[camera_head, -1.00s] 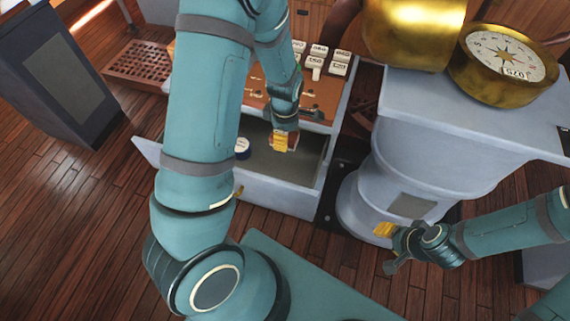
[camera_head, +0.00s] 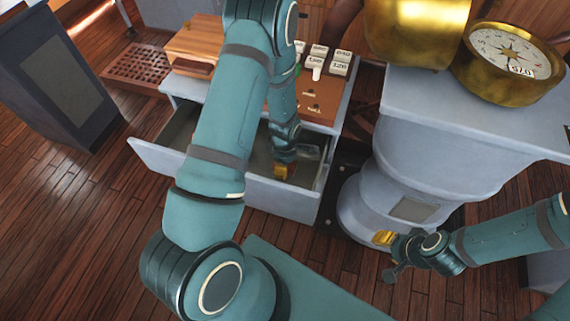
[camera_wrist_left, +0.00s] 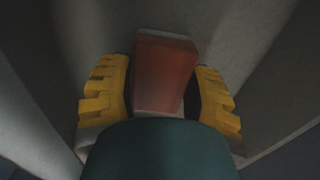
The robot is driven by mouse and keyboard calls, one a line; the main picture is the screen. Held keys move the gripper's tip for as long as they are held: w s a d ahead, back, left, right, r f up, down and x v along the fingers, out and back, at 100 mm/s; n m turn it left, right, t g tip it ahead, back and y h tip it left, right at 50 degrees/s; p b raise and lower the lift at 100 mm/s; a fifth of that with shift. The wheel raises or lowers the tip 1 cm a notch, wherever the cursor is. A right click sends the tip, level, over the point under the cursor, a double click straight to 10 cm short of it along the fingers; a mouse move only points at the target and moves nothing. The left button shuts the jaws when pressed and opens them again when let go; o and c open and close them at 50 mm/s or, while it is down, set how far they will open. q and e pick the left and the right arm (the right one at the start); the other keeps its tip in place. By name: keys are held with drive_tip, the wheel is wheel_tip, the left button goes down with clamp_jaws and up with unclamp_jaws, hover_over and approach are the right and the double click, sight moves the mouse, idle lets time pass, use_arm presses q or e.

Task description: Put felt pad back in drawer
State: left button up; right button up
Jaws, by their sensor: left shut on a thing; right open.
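The felt pad (camera_wrist_left: 165,72) is a reddish-brown block between the yellow fingers of my left gripper (camera_wrist_left: 160,95) in the left wrist view. The left gripper (camera_head: 284,171) is shut on it and is low inside the open drawer (camera_head: 240,190), near its front wall. In the head view the pad is hidden by the gripper. Whether it touches the drawer floor cannot be told. My right gripper (camera_head: 389,256) is open and empty, well right of the drawer, in front of the grey pedestal.
A console with white keys (camera_head: 318,60) and a wooden box (camera_head: 198,45) are above the drawer. The grey pedestal (camera_head: 425,150) bears a brass compass (camera_head: 512,58). A dark cabinet (camera_head: 65,85) stands at the left. Wooden floor is clear at the front left.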

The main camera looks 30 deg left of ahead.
use_arm(q)
drive_tip(key=shift+r, duration=0.1)
drive_tip(key=o, duration=0.7)
drive_tip(key=shift+f, duration=0.25)
drive_tip(key=o, duration=0.4)
drive_tip(key=shift+r, duration=0.15)
drive_tip(key=shift+r, duration=0.25)
wheel_tip(320, 180, up, 7)
drive_tip(key=shift+r+p, duration=0.1)
drive_tip(key=shift+p, duration=0.5)
